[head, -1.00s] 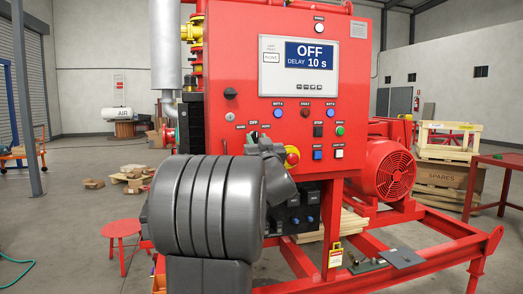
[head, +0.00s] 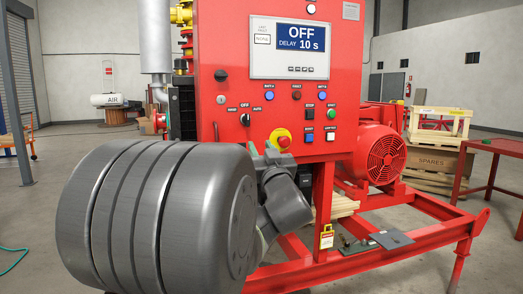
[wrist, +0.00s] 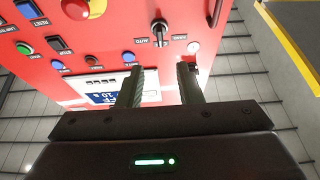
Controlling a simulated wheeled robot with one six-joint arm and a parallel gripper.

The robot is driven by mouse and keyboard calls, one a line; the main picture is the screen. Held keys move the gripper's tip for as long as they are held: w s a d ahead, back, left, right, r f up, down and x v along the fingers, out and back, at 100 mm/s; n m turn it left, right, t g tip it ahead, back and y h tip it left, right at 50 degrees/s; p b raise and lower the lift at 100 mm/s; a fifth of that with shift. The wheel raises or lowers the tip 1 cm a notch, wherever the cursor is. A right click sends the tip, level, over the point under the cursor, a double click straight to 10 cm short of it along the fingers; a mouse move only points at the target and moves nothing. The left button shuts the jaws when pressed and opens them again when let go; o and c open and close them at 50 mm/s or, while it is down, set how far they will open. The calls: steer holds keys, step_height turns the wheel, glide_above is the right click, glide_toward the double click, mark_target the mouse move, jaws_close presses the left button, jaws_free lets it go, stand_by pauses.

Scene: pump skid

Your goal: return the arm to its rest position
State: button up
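My gripper (wrist: 161,82) is open in the wrist view, with a clear gap between its two dark fingers and nothing held. The red control panel (head: 231,92) faces it, a short way beyond the fingertips. The black selector switch (wrist: 160,28), with its metal lever, shows past the fingers and apart from them; the same selector switch is also in the head view (head: 245,119). In the head view my grey arm fills the lower left and centre, and my gripper is mostly hidden behind it. The panel display (head: 290,47) reads OFF, DELAY 10 s.
A yellow-collared red emergency stop (head: 283,141) is just above my wrist in the head view. A red motor (head: 378,152) and the red skid frame (head: 400,246) stand at right, with a red table (head: 497,148) beyond. The floor at far left is mostly open.

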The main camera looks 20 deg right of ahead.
mark_target(247, 120)
steer(key=x, duration=1.4)
steer(key=shift+s, duration=0.1)
steer(key=shift+r+p, duration=0.1)
steer(key=shift+p, duration=0.25)
steer(key=shift+m+h, duration=0.4)
steer(key=shift+m, duration=0.4)
steer(key=shift+a+m+h, duration=0.1)
steer(key=shift+m+h, duration=0.3)
steer(key=shift+m, duration=0.2)
steer(key=m+p, duration=0.1)
steer(key=m+h+p, duration=0.1)
steer(key=m, duration=0.1)
steer(key=m+h+p, duration=0.1)
steer(key=shift+r+m+g, duration=0.25)
steer(key=shift+m+g, duration=0.05)
steer(key=m+h+p, duration=0.1)
steer(key=m+p, duration=0.1)
steer(key=p, duration=0.1)
steer(key=m+g+h+p, duration=0.1)
steer(key=m+p, duration=0.1)
steer(key=p, duration=0.2)
steer(key=shift+a+m, duration=0.1)
steer(key=shift+m, duration=0.3)
